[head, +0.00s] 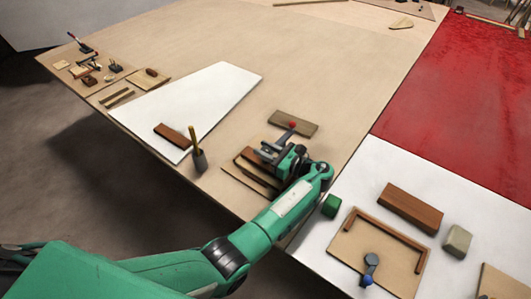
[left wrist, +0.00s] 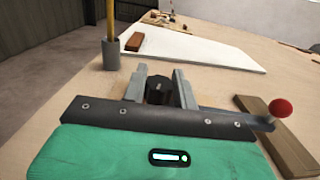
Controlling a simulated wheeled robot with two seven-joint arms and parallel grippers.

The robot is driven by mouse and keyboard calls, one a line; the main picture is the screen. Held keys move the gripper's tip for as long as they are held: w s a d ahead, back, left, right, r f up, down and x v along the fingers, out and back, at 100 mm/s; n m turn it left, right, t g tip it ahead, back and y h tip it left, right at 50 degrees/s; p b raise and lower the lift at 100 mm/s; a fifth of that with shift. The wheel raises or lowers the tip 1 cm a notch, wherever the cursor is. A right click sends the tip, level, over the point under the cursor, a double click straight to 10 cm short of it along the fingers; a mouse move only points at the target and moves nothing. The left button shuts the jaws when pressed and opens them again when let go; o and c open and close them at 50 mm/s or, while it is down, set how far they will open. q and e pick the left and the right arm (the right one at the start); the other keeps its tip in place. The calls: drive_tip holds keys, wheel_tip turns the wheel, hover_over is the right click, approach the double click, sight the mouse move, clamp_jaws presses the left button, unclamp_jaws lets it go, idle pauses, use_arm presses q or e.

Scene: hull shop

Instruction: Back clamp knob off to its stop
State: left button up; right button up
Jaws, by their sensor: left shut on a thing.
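My left gripper (head: 270,150) reaches in low over the near edge of the tan table. In the left wrist view its two grey fingers (left wrist: 160,88) stand on either side of a dark, blocky knob (left wrist: 157,91) and are shut on it. A grey bar with a red ball end (left wrist: 281,108) sticks out to the right past the gripper plate; the red ball also shows in the head view (head: 292,125). The gripper hides most of the clamp body, so the knob's thread and stop cannot be made out. My right gripper is in neither view.
A brown board (head: 300,126) lies just behind the gripper. A grey cup with a yellow stick (head: 199,160) and a brown block (head: 172,136) stand to the left. A green block (head: 331,206) and a board with a blue knob (head: 369,258) are to the right. The table's middle is clear.

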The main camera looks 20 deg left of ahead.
use_arm(q)
drive_tip(key=shift+n+g, duration=0.3)
drive_tip(key=shift+g, duration=0.2)
drive_tip(key=shift+n+g+b, duration=0.3)
drive_tip(key=shift+g+b, duration=0.05)
drive_tip(key=shift+g, duration=0.05)
use_arm(e)
drive_tip(key=shift+d+f, duration=0.15)
use_arm(q)
drive_tip(key=shift+g, duration=0.3)
use_arm(e)
drive_tip(key=shift+w, duration=0.55)
drive_tip(key=shift+a, duration=0.25)
use_arm(q)
drive_tip(key=o, duration=0.7)
drive_tip(key=shift+o, duration=1.1)
use_arm(e)
drive_tip(key=shift+a, duration=0.4)
